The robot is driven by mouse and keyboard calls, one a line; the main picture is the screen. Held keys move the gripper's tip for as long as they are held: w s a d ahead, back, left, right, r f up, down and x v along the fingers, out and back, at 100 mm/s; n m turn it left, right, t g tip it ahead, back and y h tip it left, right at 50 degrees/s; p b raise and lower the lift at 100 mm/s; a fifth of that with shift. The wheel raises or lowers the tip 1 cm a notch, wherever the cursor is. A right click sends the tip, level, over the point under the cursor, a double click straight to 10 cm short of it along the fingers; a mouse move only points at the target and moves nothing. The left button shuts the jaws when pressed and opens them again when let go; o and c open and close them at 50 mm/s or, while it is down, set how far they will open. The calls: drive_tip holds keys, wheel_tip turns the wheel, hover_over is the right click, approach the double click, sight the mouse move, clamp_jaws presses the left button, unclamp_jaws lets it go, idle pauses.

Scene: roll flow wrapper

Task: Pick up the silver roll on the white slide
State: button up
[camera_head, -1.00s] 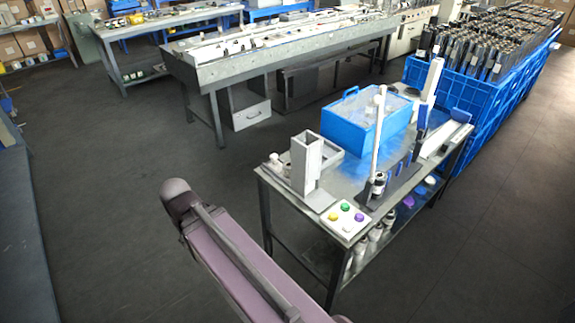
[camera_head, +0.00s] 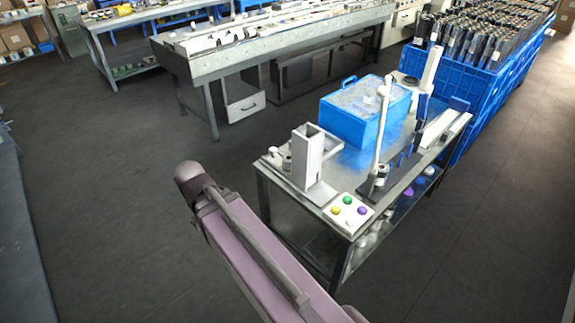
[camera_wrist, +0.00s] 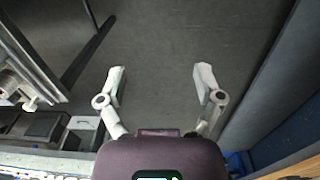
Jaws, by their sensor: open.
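A long white sloped piece (camera_head: 441,131), which looks like the slide, lies at the right end of the metal work table (camera_head: 330,187) in the head view. I cannot make out a silver roll on it at this size. My gripper (camera_wrist: 160,76) shows in the wrist view with its two fingers spread wide and nothing between them. It hangs over bare dark floor, apart from the table. My folded arm shows at the bottom of the head view, left of the table; the gripper itself is not seen there.
On the table stand a blue bin (camera_head: 352,117), an upright grey chute (camera_head: 307,157), a thin white post (camera_head: 381,130) and a button panel (camera_head: 348,212). Blue crates (camera_head: 473,82) stand behind right. A long workbench (camera_head: 240,61) is at the back. Floor on the left is clear.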

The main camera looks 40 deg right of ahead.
drive_tip(key=w+d+f+n+h+b, duration=0.35)
drive_tip(key=w+d+b, duration=0.2)
drive_tip(key=d, duration=0.25)
drive_tip(key=n+g+h+b, duration=0.3)
drive_tip(key=n+h+b, duration=0.7)
drive_tip(key=n+b, duration=0.15)
approach(289, 163)
drive_tip(key=shift+y, duration=0.25)
drive_tip(key=w+a+r+p, duration=0.1)
drive_tip(key=w+a+r, duration=0.1)
drive_tip(key=r, duration=0.1)
drive_tip(key=shift+w+a, duration=0.3)
drive_tip(key=shift+a, duration=0.1)
drive_tip(key=b+x, duration=0.3)
drive_tip(key=x, duration=0.5)
drive_tip(key=shift+d+f, duration=0.2)
drive_tip(key=shift+d, duration=0.1)
drive_tip(key=shift+w, duration=0.1)
drive_tip(key=shift+f, duration=0.1)
